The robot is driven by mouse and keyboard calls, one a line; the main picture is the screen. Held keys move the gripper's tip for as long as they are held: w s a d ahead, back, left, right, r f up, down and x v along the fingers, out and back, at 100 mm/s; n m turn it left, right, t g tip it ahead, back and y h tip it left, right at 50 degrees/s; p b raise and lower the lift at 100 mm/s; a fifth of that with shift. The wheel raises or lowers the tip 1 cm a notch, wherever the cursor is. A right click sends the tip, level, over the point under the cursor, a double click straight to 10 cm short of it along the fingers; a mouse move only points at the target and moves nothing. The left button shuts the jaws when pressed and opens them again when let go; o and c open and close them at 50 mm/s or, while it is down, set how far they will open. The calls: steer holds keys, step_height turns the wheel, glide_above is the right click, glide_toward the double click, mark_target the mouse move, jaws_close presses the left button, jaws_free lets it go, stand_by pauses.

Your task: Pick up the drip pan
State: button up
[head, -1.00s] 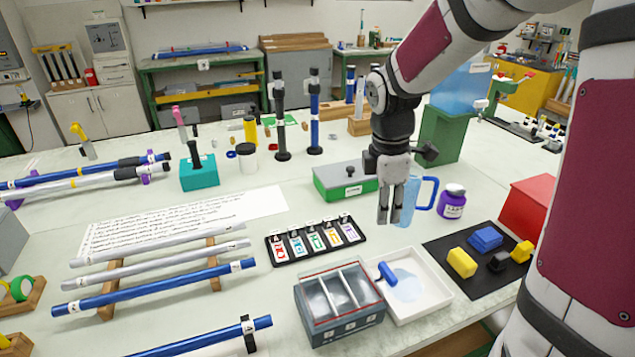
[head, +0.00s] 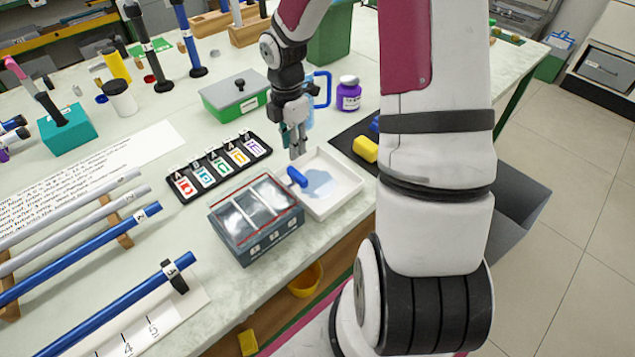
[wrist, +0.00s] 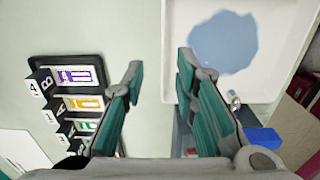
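The drip pan (head: 345,203) is a white, shallow square tray with a pale blue puddle. It lies on the bench in the head view, and part of it fills the upper right of the wrist view (wrist: 175,35). A blue-handled tool (head: 298,177) rests at its left side. My gripper (head: 294,153) points down by the pan's far left corner. I cannot tell the fingertips' height over the rim.
A grey three-compartment box (head: 257,220) stands close to the pan's left. A black card rack (head: 220,167) lies farther left. A blue pitcher (head: 320,90) and a purple jar (head: 348,94) stand behind. A black mat with a yellow block (head: 365,149) lies to the right.

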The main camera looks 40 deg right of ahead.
steer(key=shift+s+d+f+b, duration=0.1)
steer(key=shift+d+f+b, duration=0.1)
steer(key=shift+f, duration=1.15)
steer(key=shift+s+d+f+b, duration=0.1)
steer(key=shift+d+f+b, duration=0.1)
steer(key=shift+f, duration=1.15)
steer(key=shift+c, duration=0.3)
jaws_close()
